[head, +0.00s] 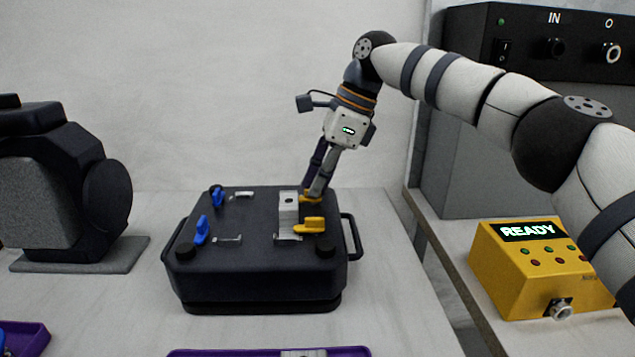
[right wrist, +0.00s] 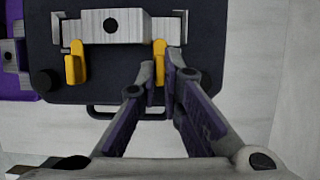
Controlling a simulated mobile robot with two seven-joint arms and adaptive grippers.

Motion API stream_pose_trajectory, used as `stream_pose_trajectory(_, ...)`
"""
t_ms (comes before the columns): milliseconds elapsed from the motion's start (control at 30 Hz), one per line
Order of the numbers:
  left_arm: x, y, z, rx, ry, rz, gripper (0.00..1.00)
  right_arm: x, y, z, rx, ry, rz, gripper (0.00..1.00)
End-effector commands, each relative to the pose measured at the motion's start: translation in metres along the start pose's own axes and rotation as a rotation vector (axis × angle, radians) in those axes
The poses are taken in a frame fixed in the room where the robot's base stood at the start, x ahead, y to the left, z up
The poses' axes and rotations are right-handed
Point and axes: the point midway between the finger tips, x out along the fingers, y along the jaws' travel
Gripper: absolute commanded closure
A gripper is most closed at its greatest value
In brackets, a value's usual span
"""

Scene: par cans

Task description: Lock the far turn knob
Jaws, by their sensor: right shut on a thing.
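The far turn knob (head: 306,198) is yellow and sits at the far right of a black case (head: 255,290), at the far end of a silver block (head: 289,212). It also shows in the right wrist view (right wrist: 159,50), its lever pointing toward the case's handle. My right gripper (head: 314,192) reaches down onto it and is shut on it, one finger on each side; the fingers (right wrist: 160,68) hide part of the knob. The near yellow knob (head: 310,225) stands free at the block's other end, with its lever lying about parallel (right wrist: 75,62). My left gripper is out of view.
Two blue knobs (head: 201,230) (head: 217,195) and silver brackets are on the case's left half. A dark lamp (head: 60,190) stands at left. A yellow READY box (head: 540,270) is at right. A purple tray (head: 200,353) lies in front.

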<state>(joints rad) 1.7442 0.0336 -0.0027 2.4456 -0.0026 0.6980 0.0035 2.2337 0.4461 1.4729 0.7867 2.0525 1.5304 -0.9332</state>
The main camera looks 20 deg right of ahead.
Motion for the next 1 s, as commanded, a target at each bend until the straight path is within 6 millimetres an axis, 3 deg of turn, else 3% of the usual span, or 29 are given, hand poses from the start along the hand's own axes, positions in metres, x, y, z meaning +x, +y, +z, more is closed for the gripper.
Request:
stream_pose_trajectory(367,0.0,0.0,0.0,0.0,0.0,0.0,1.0,-0.001,0.0,0.0,-0.006,0.002,0.0,1.0)
stream_pose_trajectory(400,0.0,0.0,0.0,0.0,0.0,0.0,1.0,-0.001,0.0,0.0,-0.006,0.002,0.0,0.88)
stream_pose_trajectory(467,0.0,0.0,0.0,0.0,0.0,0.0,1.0,-0.001,0.0,0.0,-0.005,0.002,0.0,0.74)
stream_pose_trajectory(767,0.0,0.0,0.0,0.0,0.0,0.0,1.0,-0.001,0.0,0.0,-0.004,0.001,0.0,0.72)
stream_pose_trajectory(867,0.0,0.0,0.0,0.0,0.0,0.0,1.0,-0.014,-0.001,0.0,-0.004,0.001,-0.002,0.72)
stream_pose_trajectory(1000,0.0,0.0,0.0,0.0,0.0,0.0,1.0,-0.045,-0.001,0.001,-0.004,0.0,-0.003,0.72)
